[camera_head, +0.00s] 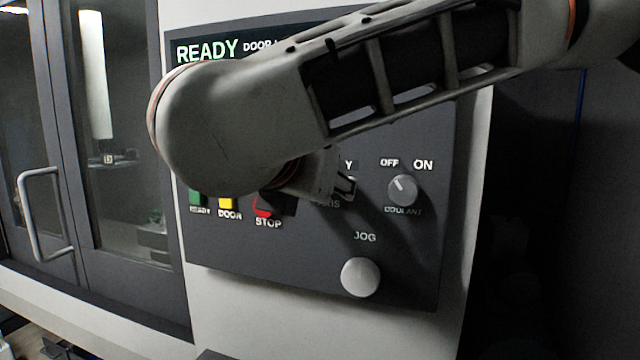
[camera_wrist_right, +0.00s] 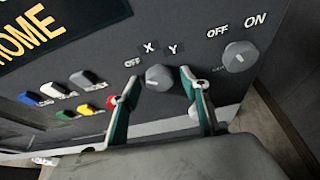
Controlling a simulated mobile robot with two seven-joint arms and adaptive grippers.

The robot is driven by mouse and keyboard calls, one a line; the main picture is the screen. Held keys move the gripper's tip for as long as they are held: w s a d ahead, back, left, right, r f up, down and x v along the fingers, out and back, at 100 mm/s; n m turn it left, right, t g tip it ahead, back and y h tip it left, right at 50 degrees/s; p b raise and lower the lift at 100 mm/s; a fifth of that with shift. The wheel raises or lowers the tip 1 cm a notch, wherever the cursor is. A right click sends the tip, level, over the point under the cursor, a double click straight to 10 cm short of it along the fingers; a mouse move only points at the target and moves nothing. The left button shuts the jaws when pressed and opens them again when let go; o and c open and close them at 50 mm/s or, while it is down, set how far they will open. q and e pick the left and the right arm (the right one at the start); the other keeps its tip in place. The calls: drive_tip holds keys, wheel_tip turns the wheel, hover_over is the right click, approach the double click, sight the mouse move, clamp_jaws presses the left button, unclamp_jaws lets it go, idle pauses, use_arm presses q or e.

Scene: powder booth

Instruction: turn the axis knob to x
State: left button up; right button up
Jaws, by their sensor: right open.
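The grey axis knob (camera_wrist_right: 158,77) shows in the right wrist view, below the labels OFF, X and Y. Its pointer direction is too small to tell. My right gripper (camera_wrist_right: 155,88) is open, with one finger on each side of the knob. I cannot tell whether either finger touches it. In the head view my right gripper (camera_head: 343,188) is at the panel (camera_head: 300,250), and the arm and gripper hide the axis knob there; only the Y label and part of the axis label show. My left gripper is not in view.
The coolant knob (camera_head: 403,190) is right of the gripper, and the jog knob (camera_head: 361,277) is below. The red stop button (camera_head: 262,207), yellow door button (camera_head: 226,202) and green button (camera_head: 195,197) are left. A door handle (camera_head: 40,215) stands out at far left.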

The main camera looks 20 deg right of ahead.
drive_tip(key=c, duration=1.1)
use_arm(q)
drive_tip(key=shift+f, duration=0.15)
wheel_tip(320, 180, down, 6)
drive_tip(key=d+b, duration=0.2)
drive_tip(key=b, duration=0.6)
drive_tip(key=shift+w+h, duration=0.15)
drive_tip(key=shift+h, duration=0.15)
use_arm(e)
drive_tip(key=m+t+y, duration=0.1)
drive_tip(key=m, duration=0.2)
drive_tip(key=m+t+y, duration=0.1)
drive_tip(key=m+t, duration=0.1)
drive_tip(key=m, duration=0.1)
drive_tip(key=shift+s+f+m+y, duration=0.1)
drive_tip(key=shift+f+m+y, duration=0.1)
drive_tip(key=shift+m+y, duration=0.2)
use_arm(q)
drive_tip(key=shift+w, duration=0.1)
use_arm(e)
drive_tip(key=shift+t, duration=0.3)
